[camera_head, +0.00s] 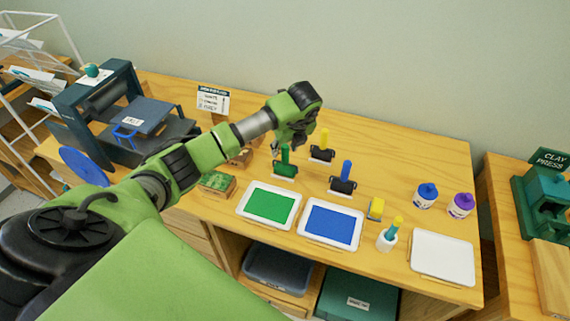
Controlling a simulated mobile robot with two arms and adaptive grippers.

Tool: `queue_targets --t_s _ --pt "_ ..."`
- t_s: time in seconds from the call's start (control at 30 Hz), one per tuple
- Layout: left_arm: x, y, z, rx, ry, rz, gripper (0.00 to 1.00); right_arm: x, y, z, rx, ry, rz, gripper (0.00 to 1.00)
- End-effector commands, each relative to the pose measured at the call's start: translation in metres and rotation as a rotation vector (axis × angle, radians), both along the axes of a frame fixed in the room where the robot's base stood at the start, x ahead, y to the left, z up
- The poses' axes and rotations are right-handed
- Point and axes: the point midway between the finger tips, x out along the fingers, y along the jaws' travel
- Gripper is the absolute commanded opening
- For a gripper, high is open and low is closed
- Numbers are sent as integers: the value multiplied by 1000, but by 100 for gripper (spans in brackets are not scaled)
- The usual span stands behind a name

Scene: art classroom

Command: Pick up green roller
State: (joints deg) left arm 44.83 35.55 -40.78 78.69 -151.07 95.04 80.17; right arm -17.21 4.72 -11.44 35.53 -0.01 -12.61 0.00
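The green roller (285,168) stands on the table behind the green tray, its dark roller end low and its green handle upright. My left gripper (287,146) points down just above and around the top of that handle. Its fingers look spread, with a gap beside the handle, and I see no clear grip on it. The gripper partly hides the handle's top. My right gripper is not in view.
A yellow-handled roller (322,153) and a blue-handled roller (343,180) stand close to the right. The green tray (245,213), blue tray (303,232) and white tray (442,258) lie in front. A press (100,110) stands left. Paint jars (426,197) stand right.

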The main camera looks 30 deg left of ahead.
Motion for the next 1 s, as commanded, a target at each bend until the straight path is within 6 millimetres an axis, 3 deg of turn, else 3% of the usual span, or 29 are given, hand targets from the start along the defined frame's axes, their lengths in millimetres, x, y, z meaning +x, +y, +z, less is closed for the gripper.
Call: queue_targets --t_s 0.23,0.37,0.77,1.0 --pt "0 0 -2 0 0 0 34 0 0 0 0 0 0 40" --pt "0 0 -2 0 0 0 1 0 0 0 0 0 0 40" --pt "1 1 1 0 -2 0 0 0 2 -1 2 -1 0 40" --pt "2 1 23 0 -6 0 0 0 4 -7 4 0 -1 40"
